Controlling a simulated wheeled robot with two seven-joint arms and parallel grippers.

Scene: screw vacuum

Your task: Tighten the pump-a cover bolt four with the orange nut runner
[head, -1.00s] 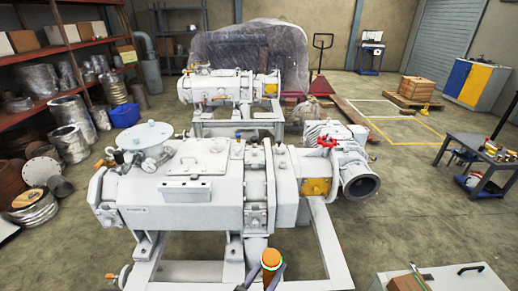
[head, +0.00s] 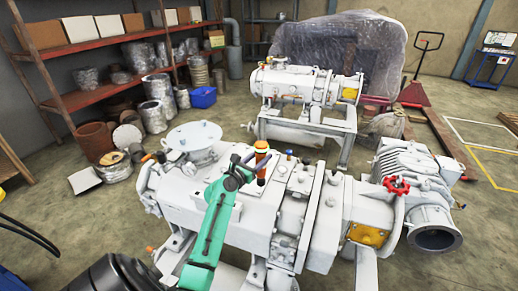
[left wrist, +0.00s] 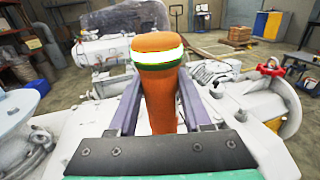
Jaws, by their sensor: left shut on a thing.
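The orange nut runner (head: 261,160) is an upright orange cylinder with a white and green band near its top. My left gripper (head: 248,168) is shut on it, above the top of the near white pump (head: 180,208). The left wrist view shows the nut runner (left wrist: 157,85) between the two grey fingers (left wrist: 158,105). Its lower end is hidden, so I cannot tell whether it touches a bolt. The cover bolts are too small or hidden to tell apart. My right gripper is not in view.
A red handwheel (head: 397,186) and a grey flanged pipe (head: 434,238) stand at the near pump's right end. A round white flange (head: 193,137) sits on its top left. A second white pump (head: 306,88) stands behind. Shelves (head: 100,85) line the left wall.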

